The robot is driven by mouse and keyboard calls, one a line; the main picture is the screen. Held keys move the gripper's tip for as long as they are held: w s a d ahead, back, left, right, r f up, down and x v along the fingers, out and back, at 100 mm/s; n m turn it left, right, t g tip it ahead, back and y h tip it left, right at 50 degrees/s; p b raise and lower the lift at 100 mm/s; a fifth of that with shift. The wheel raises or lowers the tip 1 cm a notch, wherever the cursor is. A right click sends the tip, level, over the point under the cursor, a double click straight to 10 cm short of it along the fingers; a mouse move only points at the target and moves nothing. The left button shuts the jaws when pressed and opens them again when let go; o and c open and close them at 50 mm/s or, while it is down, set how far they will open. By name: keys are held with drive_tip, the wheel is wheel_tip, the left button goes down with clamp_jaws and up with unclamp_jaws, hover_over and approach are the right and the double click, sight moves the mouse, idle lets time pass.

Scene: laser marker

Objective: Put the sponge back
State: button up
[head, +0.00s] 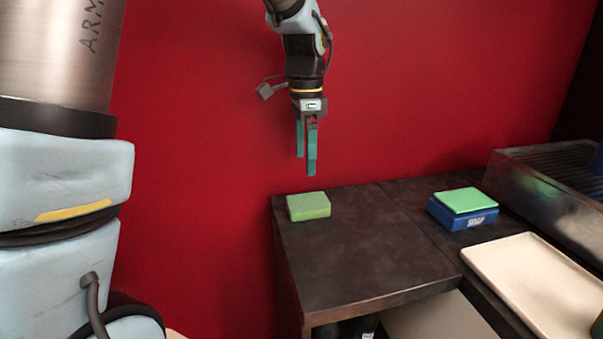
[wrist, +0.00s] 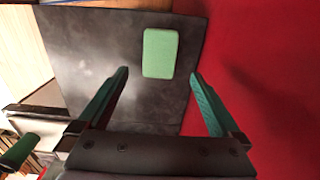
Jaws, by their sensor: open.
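A green sponge (head: 309,206) lies flat near the back left corner of the dark table. It also shows in the wrist view (wrist: 160,53), ahead of and between the fingers. My gripper (head: 307,168) has teal fingers pointing down and hangs above the table's back left edge, over the sponge and clear of it. In the wrist view my gripper (wrist: 160,88) is open with nothing between its fingers. A blue box (head: 463,214) stands further right on the table with a bright green flat pad (head: 463,200) on top.
A cream tray (head: 530,275) lies at the right. Behind it stands a metal unit with a ribbed top (head: 550,180). The dark tabletop (head: 360,250) is bare between the sponge and the blue box. A red wall (head: 400,90) rises behind.

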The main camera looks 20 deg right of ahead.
drive_tip(key=s+a+f+n, duration=0.2)
drive_tip(key=a+f+n, duration=0.2)
drive_tip(key=a+n, duration=0.5)
drive_tip(key=s+a+f+n+t, duration=0.1)
drive_tip(key=a+f+n, duration=0.3)
drive_tip(key=a+n, duration=0.5)
drive_tip(key=s+a, duration=0.1)
drive_tip(key=a, duration=1)
drive_tip(key=shift+a+t, duration=0.3)
